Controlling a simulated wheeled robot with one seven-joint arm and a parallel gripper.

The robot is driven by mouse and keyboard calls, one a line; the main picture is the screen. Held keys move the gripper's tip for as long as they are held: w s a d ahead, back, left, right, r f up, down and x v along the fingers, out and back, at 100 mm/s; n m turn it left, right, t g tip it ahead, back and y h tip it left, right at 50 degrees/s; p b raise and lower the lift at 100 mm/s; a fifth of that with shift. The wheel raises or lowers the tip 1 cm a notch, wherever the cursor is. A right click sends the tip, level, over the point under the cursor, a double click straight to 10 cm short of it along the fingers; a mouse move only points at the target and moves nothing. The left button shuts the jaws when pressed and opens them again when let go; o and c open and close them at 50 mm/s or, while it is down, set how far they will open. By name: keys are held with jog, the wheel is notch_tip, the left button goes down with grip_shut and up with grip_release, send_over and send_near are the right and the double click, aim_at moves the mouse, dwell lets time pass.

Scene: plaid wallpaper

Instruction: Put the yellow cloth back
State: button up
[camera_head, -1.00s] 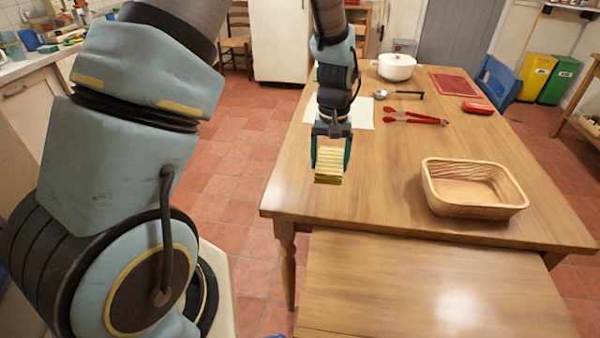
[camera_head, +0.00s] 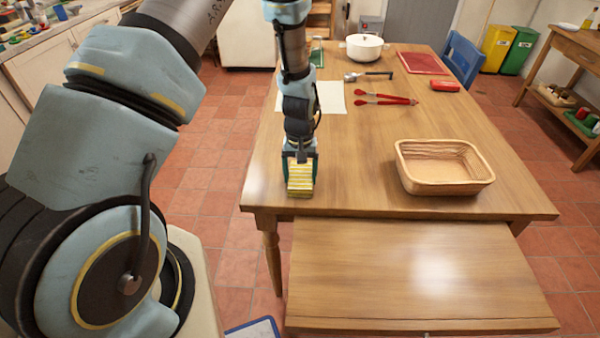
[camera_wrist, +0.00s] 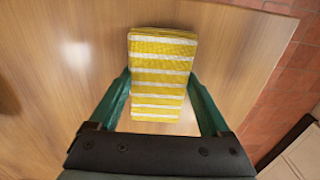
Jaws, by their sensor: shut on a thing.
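The yellow cloth (camera_head: 300,178) is a folded block with white stripes. My gripper (camera_head: 301,168) is shut on it, over the front left part of the wooden table (camera_head: 350,188). In the wrist view the yellow cloth (camera_wrist: 162,72) sits between the two green fingers of my gripper (camera_wrist: 160,90), with bare tabletop (camera_wrist: 240,60) beneath and around it. I cannot tell whether the cloth touches the table.
A wooden basket (camera_head: 445,185) stands to the right, empty. Behind are red tongs (camera_head: 385,99), a white sheet (camera_head: 330,97), a ladle (camera_head: 368,75), a white pot (camera_head: 364,47), a red mat (camera_head: 423,62) and a red case (camera_head: 445,85). A lower wooden surface (camera_head: 400,270) lies in front.

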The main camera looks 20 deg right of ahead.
aim_at(300, 175)
jog(key=shift+f, duration=0.2)
jog(key=o, duration=1.3)
jog(key=shift+r, duration=0.1)
jog(key=shift+c, duration=0.2)
notch_tip(300, 175, up, 12)
jog(key=b, duration=0.3)
jog(key=shift+r+b, duration=0.2)
jog(key=shift+b, duration=0.15)
